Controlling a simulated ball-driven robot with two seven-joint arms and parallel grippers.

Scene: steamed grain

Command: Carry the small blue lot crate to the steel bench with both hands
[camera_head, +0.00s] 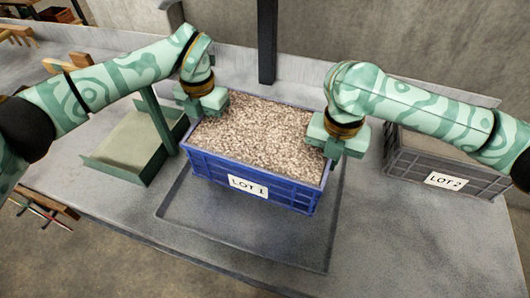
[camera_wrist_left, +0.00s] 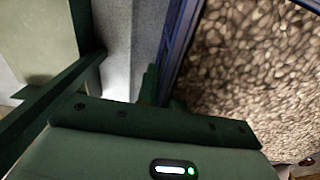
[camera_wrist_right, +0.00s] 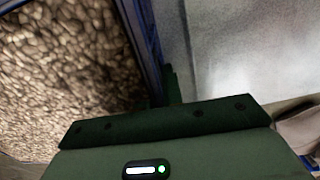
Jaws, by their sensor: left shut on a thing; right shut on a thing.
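The blue lot crate (camera_head: 252,193), labelled LOT 1 and full of pale brown grain, sits on the grey bench, over a shallow marked rectangle. My left gripper (camera_head: 190,122) is shut on the crate's left rim. The left wrist view shows the crate's blue wall (camera_wrist_left: 178,45) between the fingers, with grain to its right. My right gripper (camera_head: 332,148) is shut on the right rim. The right wrist view shows that blue wall (camera_wrist_right: 145,45) with grain to its left. The fingertips are mostly hidden behind the gripper bodies. I cannot tell whether the crate touches the surface.
A grey crate (camera_head: 445,180) labelled LOT 2 stands to the right. A green tray-like stand (camera_head: 122,150) is close on the left, beside my left gripper. A dark post (camera_head: 267,45) rises behind the crate. The bench (camera_head: 385,235) is clear at front right.

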